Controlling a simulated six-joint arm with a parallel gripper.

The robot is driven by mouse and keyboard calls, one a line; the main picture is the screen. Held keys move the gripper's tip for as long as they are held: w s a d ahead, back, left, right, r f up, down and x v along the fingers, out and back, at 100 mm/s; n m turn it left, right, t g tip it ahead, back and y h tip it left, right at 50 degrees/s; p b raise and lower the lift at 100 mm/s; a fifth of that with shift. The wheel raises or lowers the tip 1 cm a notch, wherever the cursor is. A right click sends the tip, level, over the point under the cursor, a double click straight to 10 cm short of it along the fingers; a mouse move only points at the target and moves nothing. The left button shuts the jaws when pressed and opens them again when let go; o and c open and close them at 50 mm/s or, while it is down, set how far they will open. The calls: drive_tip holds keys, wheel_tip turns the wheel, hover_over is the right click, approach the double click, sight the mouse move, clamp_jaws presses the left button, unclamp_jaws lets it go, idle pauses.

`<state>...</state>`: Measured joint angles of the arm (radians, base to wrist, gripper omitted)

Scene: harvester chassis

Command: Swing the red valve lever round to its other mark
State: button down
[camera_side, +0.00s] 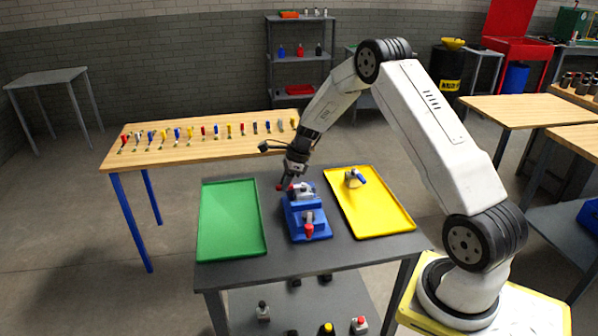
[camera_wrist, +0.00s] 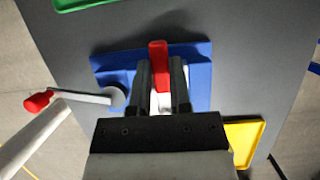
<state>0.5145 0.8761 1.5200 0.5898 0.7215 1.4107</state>
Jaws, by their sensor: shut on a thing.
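A blue base (camera_side: 316,232) stands on the dark bench and carries grey metal parts; it also shows in the wrist view (camera_wrist: 200,75). A red lever (camera_wrist: 158,52) lies between the fingers in the wrist view, its red end poking out past them. My gripper (camera_wrist: 161,75) is shut on it. In the side view my gripper (camera_side: 288,184) is low over the far end of the base, and a red end (camera_side: 279,187) shows just left of it. A second red-ended arm (camera_side: 309,229) is at the near end of the base. Any marks are hidden or too small to see.
A green tray (camera_side: 230,218), empty, is left of the base. A yellow tray (camera_side: 385,215) on the right holds a grey part with a blue handle (camera_side: 362,177). Behind, a wooden table (camera_side: 190,152) bears a row of coloured-handled items.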

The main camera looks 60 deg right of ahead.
sight(296, 186)
drive_tip(key=shift+d, duration=0.15)
drive_tip(key=c, duration=0.5)
unclamp_jaws()
drive_tip(key=shift+c, duration=0.2)
drive_tip(key=shift+r, duration=0.1)
drive_tip(key=shift+v, duration=3.85)
drive_tip(key=s+a+n+h, duration=0.1)
drive_tip(key=s+a+n, duration=0.8)
drive_tip(key=a+n, duration=0.2)
drive_tip(key=s+a+r+n+h, duration=0.1)
drive_tip(key=s+a+n+h, duration=0.1)
drive_tip(key=s+a+n, duration=0.8)
drive_tip(key=a+n, duration=0.2)
drive_tip(key=n, duration=0.4)
drive_tip(key=shift+s+r+g, duration=0.25)
drive_tip(key=shift+g, duration=0.05)
